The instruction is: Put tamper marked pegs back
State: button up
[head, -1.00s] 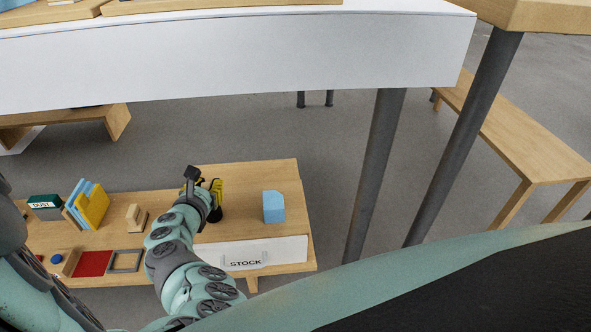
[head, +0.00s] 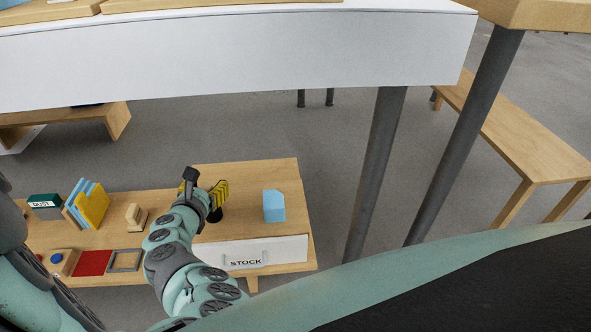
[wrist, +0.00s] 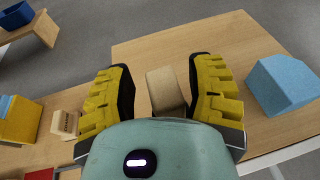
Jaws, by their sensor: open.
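My gripper (head: 203,188) is over the low wooden table (head: 240,178), with its yellow fingers spread apart. In the wrist view my gripper (wrist: 165,88) is open, with a pale wooden block (wrist: 166,92) in the gap between the fingers. I cannot tell whether a finger touches it; its lower end is hidden by the gripper body. In the head view my gripper and arm hide this block. I cannot make out any tamper mark or clear pegs. A small stepped wooden piece (head: 135,214) stands to the left; it also shows in the wrist view (wrist: 64,123).
A light blue block (head: 273,206) stands right of my gripper. The white drawer front marked STOCK (head: 285,252) is at the table's near side. Blue and yellow panels (head: 91,205), a green box (head: 45,203) and a red tray (head: 92,263) are left.

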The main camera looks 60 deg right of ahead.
jog(key=v, duration=0.7)
